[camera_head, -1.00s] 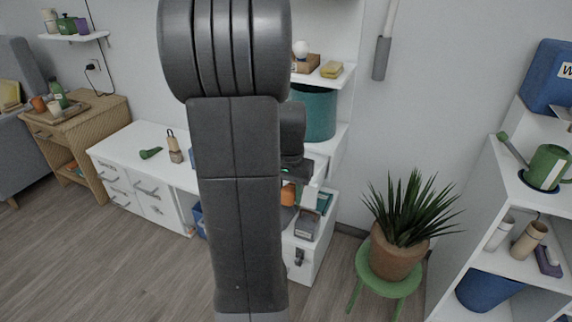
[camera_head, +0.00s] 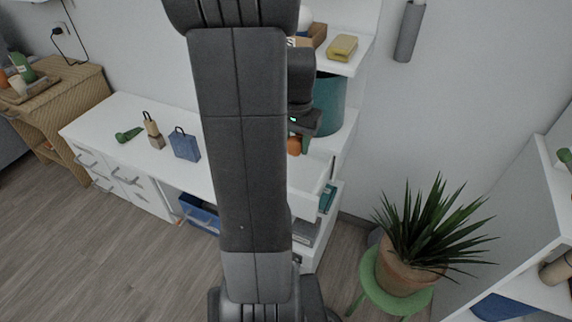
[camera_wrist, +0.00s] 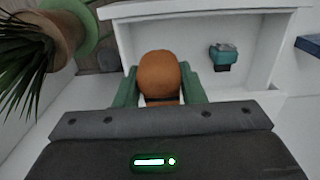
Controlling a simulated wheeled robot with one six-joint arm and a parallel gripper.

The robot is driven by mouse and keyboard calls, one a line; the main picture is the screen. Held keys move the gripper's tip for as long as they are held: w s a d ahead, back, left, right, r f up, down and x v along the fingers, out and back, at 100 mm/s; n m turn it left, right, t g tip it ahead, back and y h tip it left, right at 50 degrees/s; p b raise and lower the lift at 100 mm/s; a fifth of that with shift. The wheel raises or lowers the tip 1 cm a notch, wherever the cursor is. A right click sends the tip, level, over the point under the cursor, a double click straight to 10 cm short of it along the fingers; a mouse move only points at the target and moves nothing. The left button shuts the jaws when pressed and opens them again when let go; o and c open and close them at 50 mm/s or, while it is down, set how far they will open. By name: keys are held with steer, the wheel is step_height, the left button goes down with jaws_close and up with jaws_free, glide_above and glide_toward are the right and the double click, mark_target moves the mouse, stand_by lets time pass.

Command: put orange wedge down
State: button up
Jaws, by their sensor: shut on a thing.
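The orange wedge (camera_wrist: 160,75) is held between the green fingers of my gripper (camera_wrist: 158,92) in the wrist view. It looks rounded from this side. In the head view the wedge (camera_head: 294,146) shows as a small orange patch beside my arm, and my gripper (camera_head: 300,143) is partly hidden by the arm. The wedge is in front of the white shelf desk, by an open white drawer (camera_head: 316,178). I cannot tell whether it touches any surface.
A teal object (camera_wrist: 223,57) sits inside a white-walled space beyond my gripper. A blue bag (camera_head: 185,145) and a green object (camera_head: 128,135) stand on the white desktop (camera_head: 105,120). A potted plant (camera_head: 408,270) on a green stool is at the right.

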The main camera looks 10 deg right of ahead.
step_height(320, 180, down, 18)
steer(key=b, duration=0.4)
steer(key=shift+r, duration=0.25)
steer(key=shift+f, duration=0.1)
steer(key=o, duration=0.6)
steer(key=shift+s+f+b, duration=0.1)
steer(key=shift+b, duration=0.2)
steer(key=o, duration=0.4)
step_height(320, 180, up, 12)
steer(key=p, duration=0.3)
steer(key=shift+r, duration=0.25)
